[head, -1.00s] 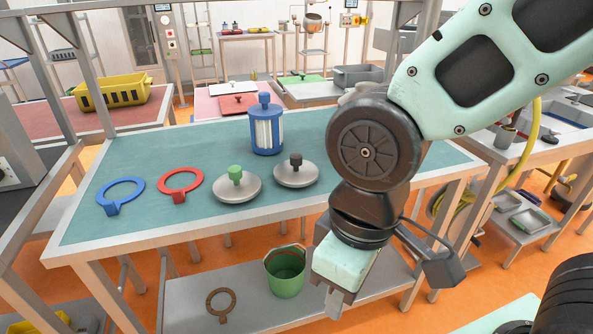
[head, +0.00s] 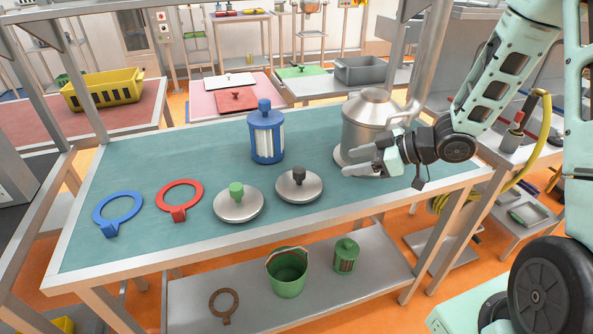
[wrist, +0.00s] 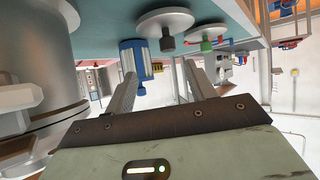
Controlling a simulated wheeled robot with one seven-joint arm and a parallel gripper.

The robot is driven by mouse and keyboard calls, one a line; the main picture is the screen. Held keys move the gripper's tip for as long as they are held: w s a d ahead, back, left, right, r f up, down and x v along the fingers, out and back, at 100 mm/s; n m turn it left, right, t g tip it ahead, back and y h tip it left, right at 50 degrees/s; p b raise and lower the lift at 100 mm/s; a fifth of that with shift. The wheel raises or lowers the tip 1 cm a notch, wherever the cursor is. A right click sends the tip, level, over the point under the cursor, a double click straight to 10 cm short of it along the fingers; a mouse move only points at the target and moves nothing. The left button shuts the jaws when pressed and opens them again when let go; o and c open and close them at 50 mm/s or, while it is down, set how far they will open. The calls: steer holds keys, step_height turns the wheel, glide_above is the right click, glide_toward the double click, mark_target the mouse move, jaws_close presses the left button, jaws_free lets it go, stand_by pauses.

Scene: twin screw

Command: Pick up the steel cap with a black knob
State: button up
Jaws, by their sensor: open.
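The steel cap with a black knob (head: 299,189) lies on the teal table top, knob up, right of a similar steel cap with a green knob (head: 238,206). My gripper (head: 352,160) is open and empty, to the right of the black-knobbed cap and above the table, in front of the steel vessel. In the wrist view, which is turned over, the black-knobbed cap (wrist: 167,24) is beyond the open fingers (wrist: 158,80), apart from them. The green-knobbed cap (wrist: 209,36) shows to its right there.
A steel vessel (head: 372,112) stands close behind my gripper and is large at the left of the wrist view. A blue filter canister (head: 267,138) stands behind the caps. Red (head: 180,183) and blue (head: 117,194) rings lie left. The lower shelf holds a green bucket (head: 287,277).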

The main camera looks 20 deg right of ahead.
steer(key=d+y, duration=0.2)
steer(key=p, duration=0.3)
glide_toward(299, 168)
steer(key=x, duration=0.4)
steer(key=shift+w+a+f, duration=0.1)
steer(key=shift+w+f, duration=0.1)
steer(key=shift+f, duration=0.1)
steer(key=shift+s+f+p+x, duration=0.1)
steer(key=shift+p+x, duration=0.35)
steer(key=shift+x, duration=0.95)
steer(key=shift+s+f+p+x, duration=0.1)
steer(key=shift+p+x, duration=0.3)
steer(key=shift+x, duration=1)
jaws_close()
